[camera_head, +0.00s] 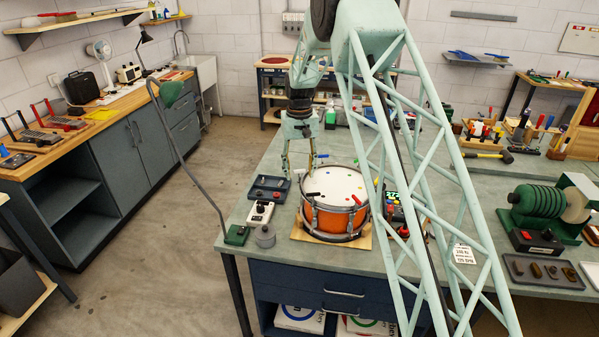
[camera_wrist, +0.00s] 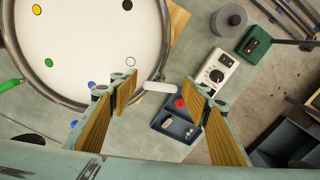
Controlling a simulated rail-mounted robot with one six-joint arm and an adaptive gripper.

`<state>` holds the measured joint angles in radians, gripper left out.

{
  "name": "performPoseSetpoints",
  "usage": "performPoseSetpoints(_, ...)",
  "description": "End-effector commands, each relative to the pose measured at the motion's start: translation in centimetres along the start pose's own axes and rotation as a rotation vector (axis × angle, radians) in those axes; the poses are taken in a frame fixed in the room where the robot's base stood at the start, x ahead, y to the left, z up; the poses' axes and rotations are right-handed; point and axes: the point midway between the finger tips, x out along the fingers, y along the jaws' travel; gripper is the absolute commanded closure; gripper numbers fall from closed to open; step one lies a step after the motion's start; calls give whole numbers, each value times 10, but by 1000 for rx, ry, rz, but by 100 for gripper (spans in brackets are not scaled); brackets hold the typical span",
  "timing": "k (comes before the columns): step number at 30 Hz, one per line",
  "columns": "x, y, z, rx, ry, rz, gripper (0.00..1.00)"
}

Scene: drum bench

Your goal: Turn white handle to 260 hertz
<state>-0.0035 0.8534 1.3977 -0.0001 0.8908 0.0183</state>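The white handle (camera_wrist: 158,87) sticks out at the drum's rim in the wrist view, between my two fingers as seen from above. My gripper (camera_wrist: 157,92) is open, with a wide gap between its ribbed pads and neither pad visibly touching the handle. In the head view my gripper (camera_head: 299,168) points down over the left back rim of the orange drum (camera_head: 327,217). The drum's white head (camera_wrist: 85,45) carries coloured dots. A green handle (camera_wrist: 10,85) shows at the rim in the wrist view, and a red handle (camera_head: 356,199) in the head view.
A dark tray (camera_head: 268,187), a white knob box (camera_head: 260,214), a green box (camera_head: 237,235) and a grey cylinder (camera_head: 265,236) stand left of the drum. A device with green digits (camera_head: 391,196) is at its right, partly hidden by my arm; its reading is illegible.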

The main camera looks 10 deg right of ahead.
Motion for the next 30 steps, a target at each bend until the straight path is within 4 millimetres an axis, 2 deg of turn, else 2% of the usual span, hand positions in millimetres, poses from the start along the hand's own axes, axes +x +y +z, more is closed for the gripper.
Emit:
performPoseSetpoints(8,-2,0,0,0,1,0,57)
performPoseSetpoints(14,-12,0,-1,0,2,0,57)
performPoseSetpoints(20,-33,0,-1,0,3,0,57)
performPoseSetpoints(30,-82,0,-1,0,3,0,57)
